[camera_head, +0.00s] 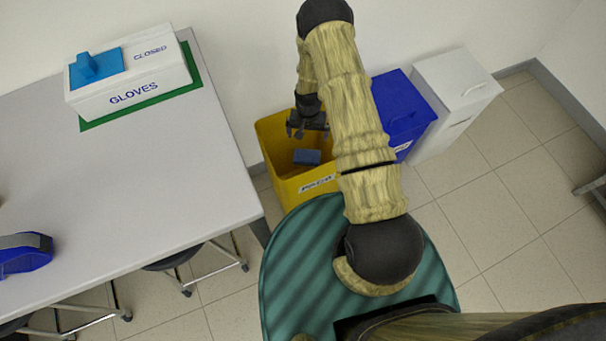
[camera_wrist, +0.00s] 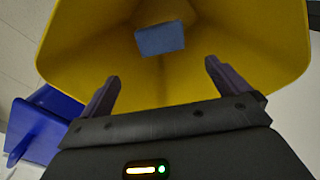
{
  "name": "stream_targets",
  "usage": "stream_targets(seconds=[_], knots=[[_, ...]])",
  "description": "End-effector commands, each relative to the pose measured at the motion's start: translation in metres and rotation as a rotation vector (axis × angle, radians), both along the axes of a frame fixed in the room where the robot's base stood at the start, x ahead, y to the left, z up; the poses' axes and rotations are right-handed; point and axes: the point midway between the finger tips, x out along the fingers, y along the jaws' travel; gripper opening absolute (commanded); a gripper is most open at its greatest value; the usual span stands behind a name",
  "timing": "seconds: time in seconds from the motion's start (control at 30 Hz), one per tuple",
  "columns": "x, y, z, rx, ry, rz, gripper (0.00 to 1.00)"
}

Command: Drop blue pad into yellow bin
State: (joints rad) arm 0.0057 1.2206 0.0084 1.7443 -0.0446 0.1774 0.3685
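The blue pad (camera_head: 307,157) lies inside the yellow bin (camera_head: 288,188), apart from my gripper. In the wrist view the pad (camera_wrist: 160,39) shows deep in the bin (camera_wrist: 85,50), beyond the fingertips. My gripper (camera_head: 308,128) is over the bin's opening, pointing down. In the wrist view its two fingers (camera_wrist: 161,80) are spread wide with nothing between them. My forearm hides part of the bin's right side in the head view.
A blue bin (camera_head: 400,108) and a white cabinet (camera_head: 455,90) stand right of the yellow bin. A table (camera_head: 130,180) at left holds a white GLOVES box (camera_head: 135,85) on a green mat and a blue device (camera_head: 25,253). Stools stand under the table.

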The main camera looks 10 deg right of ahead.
Motion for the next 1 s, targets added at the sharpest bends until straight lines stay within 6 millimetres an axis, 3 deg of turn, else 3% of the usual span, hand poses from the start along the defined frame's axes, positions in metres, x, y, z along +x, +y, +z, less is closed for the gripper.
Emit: stream_targets(seconds=[0.27,1.0], knots=[[0.001,0.0,0.014,0.0,-0.002,0.0,1.0],[0.001,0.001,0.155,0.0,-0.003,0.002,1.0]])
